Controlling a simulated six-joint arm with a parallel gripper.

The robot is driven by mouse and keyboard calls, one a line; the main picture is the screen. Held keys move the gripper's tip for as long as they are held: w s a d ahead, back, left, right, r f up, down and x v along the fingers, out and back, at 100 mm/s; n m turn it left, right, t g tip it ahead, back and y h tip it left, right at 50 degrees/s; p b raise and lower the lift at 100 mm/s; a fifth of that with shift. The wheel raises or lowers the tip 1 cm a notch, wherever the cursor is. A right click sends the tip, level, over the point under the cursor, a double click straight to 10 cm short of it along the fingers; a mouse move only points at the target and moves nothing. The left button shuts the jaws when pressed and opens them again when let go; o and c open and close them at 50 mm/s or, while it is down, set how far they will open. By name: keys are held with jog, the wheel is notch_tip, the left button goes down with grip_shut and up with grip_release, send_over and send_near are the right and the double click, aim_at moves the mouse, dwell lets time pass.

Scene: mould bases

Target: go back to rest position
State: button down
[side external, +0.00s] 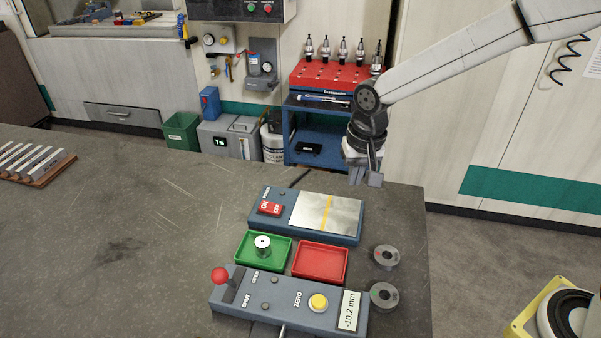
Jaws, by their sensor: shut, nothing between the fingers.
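My gripper (367,178) hangs above the far right part of the grey bench, beyond the device with the metal plate. It is shut and empty, apart from everything on the bench. Below it lies a blue-grey device (282,222) with a red switch (270,208) and a shiny plate (327,213) with a yellow line. A green tray (245,255) holds an upright silver spool-like part (263,243). A red tray (320,275) beside it is empty.
A control box (270,298) with a red-knobbed lever (220,275), a yellow button (318,302) and a display reading -10.2 mm stands in front. Two grey ring parts (385,257) lie at the right edge. A rack of blocks (35,165) is far left.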

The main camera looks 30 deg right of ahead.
jog(key=s+d+f+n, duration=0.1)
jog(key=s+d, duration=0.2)
jog(key=s, duration=0.1)
jog(key=s+d+f+n+t, duration=0.1)
jog(key=s+d, duration=0.2)
jog(key=s, duration=0.2)
jog(key=s+d+f+n, duration=0.1)
jog(key=s+d+n, duration=0.1)
jog(key=s+d, duration=0.1)
jog(key=shift+s+d, duration=0.15)
jog(key=shift+s, duration=0.5)
jog(key=shift+s+d+f+n, duration=0.2)
jog(key=shift+s+n, duration=0.1)
jog(key=shift+s, duration=0.25)
